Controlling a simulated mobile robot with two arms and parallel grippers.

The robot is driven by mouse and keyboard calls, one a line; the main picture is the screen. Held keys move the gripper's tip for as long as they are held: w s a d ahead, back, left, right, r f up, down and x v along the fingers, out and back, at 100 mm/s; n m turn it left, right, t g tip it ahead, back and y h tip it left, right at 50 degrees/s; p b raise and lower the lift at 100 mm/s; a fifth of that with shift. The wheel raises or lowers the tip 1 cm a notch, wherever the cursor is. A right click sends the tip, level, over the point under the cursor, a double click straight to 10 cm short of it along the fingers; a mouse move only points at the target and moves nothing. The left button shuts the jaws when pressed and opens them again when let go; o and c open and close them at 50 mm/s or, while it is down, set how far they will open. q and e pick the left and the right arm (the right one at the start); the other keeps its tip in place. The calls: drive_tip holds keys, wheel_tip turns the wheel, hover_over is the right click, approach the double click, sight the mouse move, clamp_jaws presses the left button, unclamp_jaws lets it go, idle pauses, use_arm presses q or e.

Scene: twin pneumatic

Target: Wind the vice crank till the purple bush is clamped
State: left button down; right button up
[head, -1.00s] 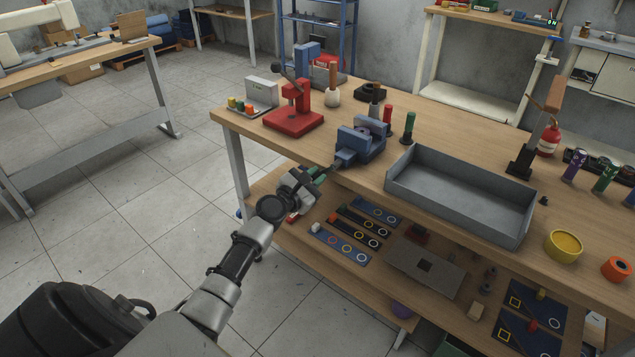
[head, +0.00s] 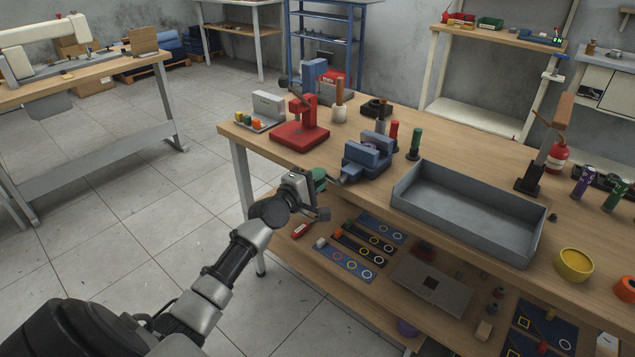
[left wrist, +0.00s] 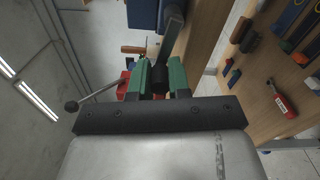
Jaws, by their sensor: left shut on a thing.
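The blue vice (head: 366,158) stands at the near left edge of the workbench, its crank side facing my left arm. My left gripper (head: 322,181), with green fingers, is just off that edge beside the vice. In the left wrist view its green fingers (left wrist: 159,80) are shut on the black crank handle (left wrist: 159,75). The dark crank arm (left wrist: 173,40) runs from the handle up towards the blue vice body (left wrist: 142,13). I cannot make out a purple bush between the vice jaws; the gap is mostly hidden. My right gripper is not in view.
A red press (head: 301,132) stands left of the vice, and a grey tray (head: 465,208) to its right. Green (head: 415,143) and red (head: 393,133) handled tools stand behind it. A lower shelf (head: 330,290) holds boards and parts below my gripper.

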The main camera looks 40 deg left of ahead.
use_arm(q)
drive_tip(key=shift+d+r+m, duration=0.1)
drive_tip(key=shift+r+m, duration=0.3)
drive_tip(key=shift+m, duration=0.6)
drive_tip(key=shift+d+r+m+p, duration=0.15)
drive_tip(key=shift+r+m+p, duration=0.25)
drive_tip(key=shift+m, duration=0.5)
drive_tip(key=shift+s+d+r+m+p, duration=0.1)
drive_tip(key=shift+d+r+m+p, duration=0.15)
drive_tip(key=shift+d+m+p, duration=1.5)
drive_tip(key=shift+s+a+r+m+p, duration=0.1)
drive_tip(key=shift+r+m+p, duration=0.45)
drive_tip(key=shift+m, duration=2.65)
drive_tip(key=shift+d+m+p, duration=0.8)
drive_tip(key=shift+m+p, duration=0.7)
drive_tip(key=shift+m, duration=0.95)
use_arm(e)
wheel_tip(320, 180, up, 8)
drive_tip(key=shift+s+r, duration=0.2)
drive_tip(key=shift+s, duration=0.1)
use_arm(q)
drive_tip(key=c, duration=1.1)
unclamp_jaws()
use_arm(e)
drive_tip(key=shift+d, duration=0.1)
